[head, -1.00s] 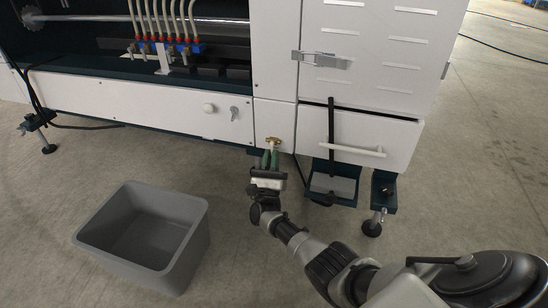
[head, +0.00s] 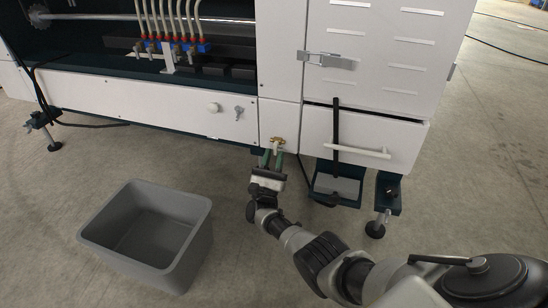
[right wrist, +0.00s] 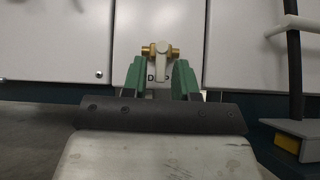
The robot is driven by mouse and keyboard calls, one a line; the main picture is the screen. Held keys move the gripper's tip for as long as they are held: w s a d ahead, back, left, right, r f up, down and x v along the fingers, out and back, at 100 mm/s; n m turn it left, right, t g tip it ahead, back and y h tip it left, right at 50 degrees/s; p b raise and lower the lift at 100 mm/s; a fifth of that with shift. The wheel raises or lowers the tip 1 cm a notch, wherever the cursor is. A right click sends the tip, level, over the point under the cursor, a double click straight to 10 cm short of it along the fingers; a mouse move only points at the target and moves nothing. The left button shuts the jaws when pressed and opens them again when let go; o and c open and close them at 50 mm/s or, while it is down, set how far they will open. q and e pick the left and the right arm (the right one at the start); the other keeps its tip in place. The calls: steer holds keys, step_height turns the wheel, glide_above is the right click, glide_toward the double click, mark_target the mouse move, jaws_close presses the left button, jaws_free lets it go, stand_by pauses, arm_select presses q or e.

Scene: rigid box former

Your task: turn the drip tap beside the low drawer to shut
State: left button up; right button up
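The drip tap (head: 278,141) is a small brass fitting with a pale lever on a white panel, left of the low drawer (head: 395,139). In the right wrist view the tap (right wrist: 150,49) has its brass body lying crosswise and its pale lever hanging straight down over a partly hidden label. My right gripper (head: 271,158) is open just below the tap. In the right wrist view its green fingers (right wrist: 159,75) stand apart, with the lever in the gap between their tips. I see no contact with the lever. My left gripper is not in view.
A grey bin (head: 150,235) stands on the floor at the left. A machine foot (head: 377,225) stands at the right. The floor between bin and arm is clear.

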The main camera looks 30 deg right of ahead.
steer(key=shift+o, duration=0.5)
steer(key=v, duration=0.7)
steer(key=shift+a+f, duration=0.15)
steer(key=shift+f, duration=0.05)
steer(key=shift+s, duration=0.1)
